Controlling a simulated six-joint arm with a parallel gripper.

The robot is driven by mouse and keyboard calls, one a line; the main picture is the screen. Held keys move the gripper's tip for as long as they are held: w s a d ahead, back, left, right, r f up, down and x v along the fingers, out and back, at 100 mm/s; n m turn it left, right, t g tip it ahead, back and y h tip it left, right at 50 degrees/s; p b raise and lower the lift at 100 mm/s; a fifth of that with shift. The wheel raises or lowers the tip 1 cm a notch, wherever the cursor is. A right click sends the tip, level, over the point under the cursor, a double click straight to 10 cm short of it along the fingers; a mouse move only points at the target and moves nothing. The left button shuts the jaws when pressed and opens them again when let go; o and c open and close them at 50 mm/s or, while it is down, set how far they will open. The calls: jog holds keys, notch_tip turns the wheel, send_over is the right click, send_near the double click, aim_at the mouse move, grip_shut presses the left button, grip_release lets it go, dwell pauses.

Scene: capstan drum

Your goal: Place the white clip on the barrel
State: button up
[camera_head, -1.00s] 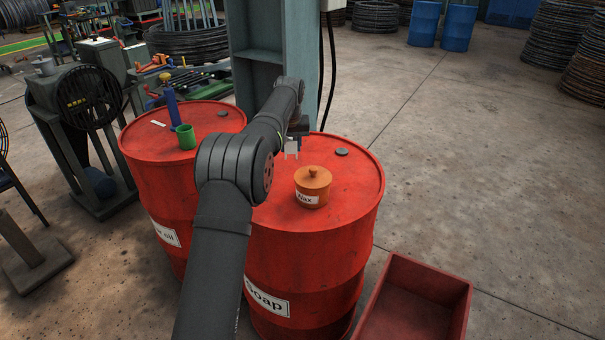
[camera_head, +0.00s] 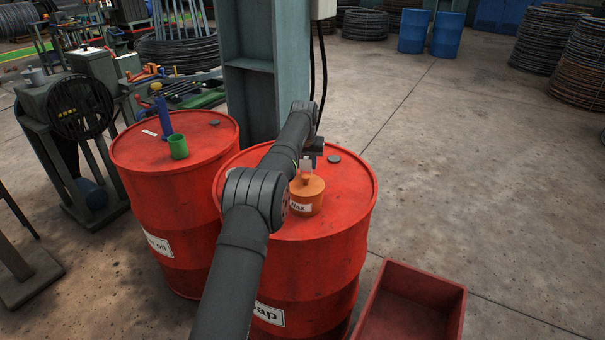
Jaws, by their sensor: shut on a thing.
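My gripper (camera_head: 307,167) is over the right red barrel (camera_head: 345,200), with its pale fingers down at the knob of the orange pot (camera_head: 307,197) marked "Wax". It appears shut on the knob of the pot's lid; the fingertips are small and partly blend with it. The lid sits on the pot. A small flat white piece (camera_head: 150,133) lies on top of the left red barrel (camera_head: 200,130); it may be the white clip, but it is too small to be sure.
A green cup (camera_head: 178,147) and a blue upright tool (camera_head: 163,119) stand on the left barrel. A dark round cap (camera_head: 334,159) is on the right barrel. A grey-green column (camera_head: 252,75) rises behind. An empty red bin (camera_head: 412,267) stands at the lower right.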

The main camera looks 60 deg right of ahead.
aim_at(301, 169)
jog(key=shift+w+d+f, duration=0.1)
jog(key=shift+w+f, duration=0.45)
jog(key=shift+w, duration=0.3)
jog(key=shift+f, duration=1.9)
jog(key=shift+f, duration=0.15)
jog(key=o, duration=1)
jog(key=shift+c, duration=0.2)
jog(key=v, duration=1.2)
jog(key=shift+d, duration=0.1)
